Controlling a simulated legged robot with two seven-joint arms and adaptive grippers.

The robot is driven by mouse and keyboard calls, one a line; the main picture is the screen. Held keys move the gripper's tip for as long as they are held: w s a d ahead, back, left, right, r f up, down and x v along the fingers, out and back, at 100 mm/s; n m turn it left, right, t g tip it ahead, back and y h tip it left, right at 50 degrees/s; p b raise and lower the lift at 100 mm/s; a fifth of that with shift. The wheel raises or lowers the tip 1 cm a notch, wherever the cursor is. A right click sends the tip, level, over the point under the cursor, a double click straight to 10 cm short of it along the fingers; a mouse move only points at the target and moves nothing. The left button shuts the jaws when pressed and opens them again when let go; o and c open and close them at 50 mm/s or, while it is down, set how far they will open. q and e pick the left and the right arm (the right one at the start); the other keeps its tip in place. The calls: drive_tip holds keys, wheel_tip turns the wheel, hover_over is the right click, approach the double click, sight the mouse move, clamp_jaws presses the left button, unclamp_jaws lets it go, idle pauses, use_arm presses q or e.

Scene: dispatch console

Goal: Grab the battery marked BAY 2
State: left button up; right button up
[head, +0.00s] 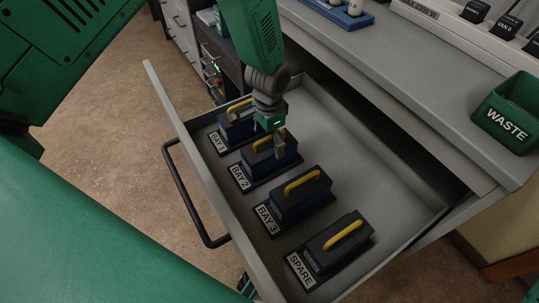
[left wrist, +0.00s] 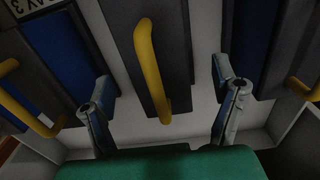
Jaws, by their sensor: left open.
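The BAY 2 battery (head: 258,164) is a dark and blue block with a yellow handle. It sits in the open drawer behind its BAY 2 label (head: 239,178). My left gripper (head: 273,142) is above it, pointing down, and hides part of its top and handle. In the left wrist view the gripper (left wrist: 164,88) is open, with one finger on each side of this battery's yellow handle (left wrist: 150,65). The fingers look apart from the handle. My right gripper does not show.
The BAY 1 battery (head: 232,127) stands close on the far side, the BAY 3 battery (head: 302,197) and SPARE battery (head: 341,244) on the near side. The drawer's right part is bare. A counter overhangs the drawer's back. A green WASTE bin (head: 506,122) stands on it.

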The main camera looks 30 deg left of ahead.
sight(270, 145)
use_arm(q)
drive_tip(key=f, duration=0.4)
drive_tip(key=shift+d+b, duration=0.2)
drive_tip(key=shift+b, duration=0.2)
drive_tip(key=shift+a+r, duration=0.1)
drive_tip(key=c, duration=1.8)
